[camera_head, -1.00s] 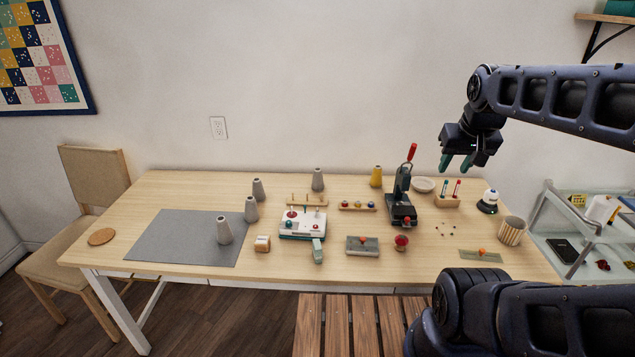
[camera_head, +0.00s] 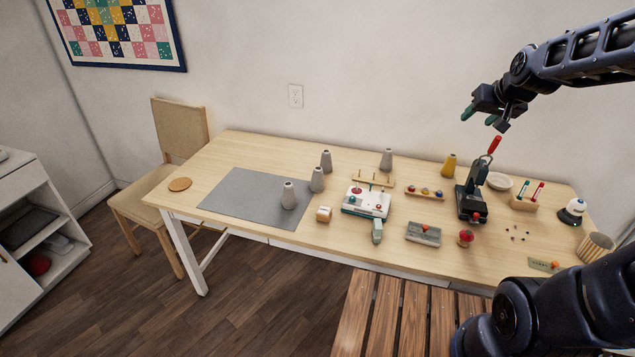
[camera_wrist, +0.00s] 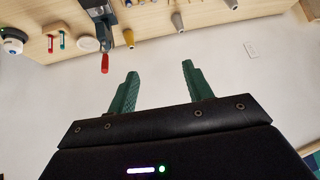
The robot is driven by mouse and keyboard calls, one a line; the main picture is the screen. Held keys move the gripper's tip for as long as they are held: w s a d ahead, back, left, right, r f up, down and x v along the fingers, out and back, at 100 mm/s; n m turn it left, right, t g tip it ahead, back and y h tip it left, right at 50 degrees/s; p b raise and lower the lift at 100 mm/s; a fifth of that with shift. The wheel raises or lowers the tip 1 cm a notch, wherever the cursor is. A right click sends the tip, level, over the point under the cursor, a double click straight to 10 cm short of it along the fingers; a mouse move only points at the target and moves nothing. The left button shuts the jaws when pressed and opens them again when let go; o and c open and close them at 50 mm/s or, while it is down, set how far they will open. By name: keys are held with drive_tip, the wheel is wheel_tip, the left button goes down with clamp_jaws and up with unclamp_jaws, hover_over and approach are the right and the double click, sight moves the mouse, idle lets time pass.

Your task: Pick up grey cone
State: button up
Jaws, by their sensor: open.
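Several grey cones stand upright on the table. One (camera_head: 289,196) is on the grey mat (camera_head: 245,196), one (camera_head: 318,180) is by the mat's right edge, one (camera_head: 326,161) is just behind that, and one (camera_head: 387,160) stands apart at the back. My gripper (camera_head: 480,117) is open and empty, raised well above the back right of the table, away from all the cones. In the wrist view, upside down, its green fingers (camera_wrist: 160,72) stand apart before the wall, and a grey cone (camera_wrist: 178,22) shows beyond them.
A yellow cone (camera_head: 449,165) stands at the back, left of a black press (camera_head: 470,201) with an upright red-tipped lever. A white device (camera_head: 366,201) with pegs behind it is mid-table. A wooden chair (camera_head: 180,135) is at the left end. The table's left end is mostly clear.

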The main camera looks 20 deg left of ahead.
drive_tip(key=w+a+f+t+y, duration=0.1)
drive_tip(key=w+a+f+t, duration=0.15)
drive_tip(key=w+a, duration=0.5)
drive_tip(key=w+a+f+t+y, duration=0.1)
drive_tip(key=w+a+f, duration=0.3)
drive_tip(key=a, duration=0.6)
drive_tip(key=w+a+f+t, duration=0.1)
drive_tip(key=w+a+f, duration=0.2)
drive_tip(key=w+a, duration=0.45)
drive_tip(key=s+a+f+n+t, duration=0.1)
drive_tip(key=s+a+f+t, duration=0.25)
drive_tip(key=a+f, duration=0.7)
drive_tip(key=s+a+f+t, duration=0.2)
drive_tip(key=s+a+f, duration=0.2)
drive_tip(key=a+f, duration=0.6)
approach(319, 167)
drive_tip(key=w, duration=0.3)
drive_tip(key=shift+w+a, duration=0.2)
drive_tip(key=shift+a, duration=0.2)
drive_tip(key=shift+x, duration=3.65)
drive_tip(key=shift+d, duration=0.1)
clamp_jaws()
